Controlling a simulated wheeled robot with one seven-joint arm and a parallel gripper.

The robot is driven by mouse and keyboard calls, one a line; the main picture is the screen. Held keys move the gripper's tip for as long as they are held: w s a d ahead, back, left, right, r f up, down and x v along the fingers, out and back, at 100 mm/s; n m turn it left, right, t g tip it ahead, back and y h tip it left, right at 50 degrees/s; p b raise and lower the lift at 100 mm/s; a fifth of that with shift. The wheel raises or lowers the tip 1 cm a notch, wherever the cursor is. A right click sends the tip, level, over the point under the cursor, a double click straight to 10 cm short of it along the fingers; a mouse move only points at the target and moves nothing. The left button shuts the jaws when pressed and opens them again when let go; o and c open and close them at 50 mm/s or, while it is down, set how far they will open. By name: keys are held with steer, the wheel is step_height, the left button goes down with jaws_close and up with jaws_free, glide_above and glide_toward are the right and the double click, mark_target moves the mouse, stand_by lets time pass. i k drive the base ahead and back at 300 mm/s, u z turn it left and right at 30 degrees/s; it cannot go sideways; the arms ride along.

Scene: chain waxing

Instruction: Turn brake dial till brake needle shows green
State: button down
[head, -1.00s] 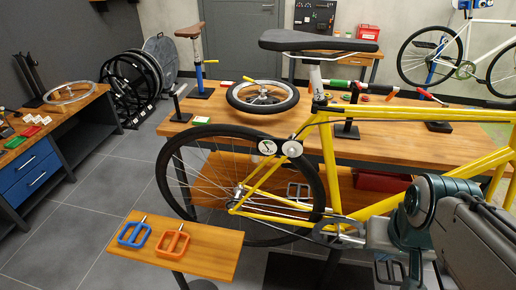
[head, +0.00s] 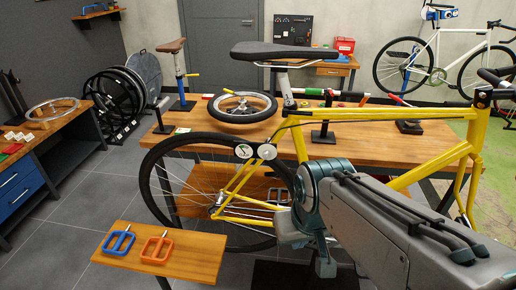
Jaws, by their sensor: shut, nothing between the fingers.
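The yellow bicycle (head: 452,158) stands in front of the long wooden bench, with its rear wheel to the left. Two small round faces sit side by side on the bike above the rear wheel. The left one is a white gauge (head: 243,151) with a dark rim and a dark needle; the colour it points at is too small to tell. The right one is a pale round dial (head: 267,152). My arm reaches in from the lower right and its teal joint is just right of and below the dial. My gripper cannot be made out; the arm links hide that area.
The wooden bench (head: 372,141) behind holds a loose wheel (head: 242,107) and tools. Grey floor is clear on the left.

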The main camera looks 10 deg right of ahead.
mark_target(267, 155)
steer(key=z, duration=0.05)
steer(key=k, duration=0.5)
steer(key=u, duration=1.75)
steer(key=i, duration=1.45)
steer(key=z, duration=1.85)
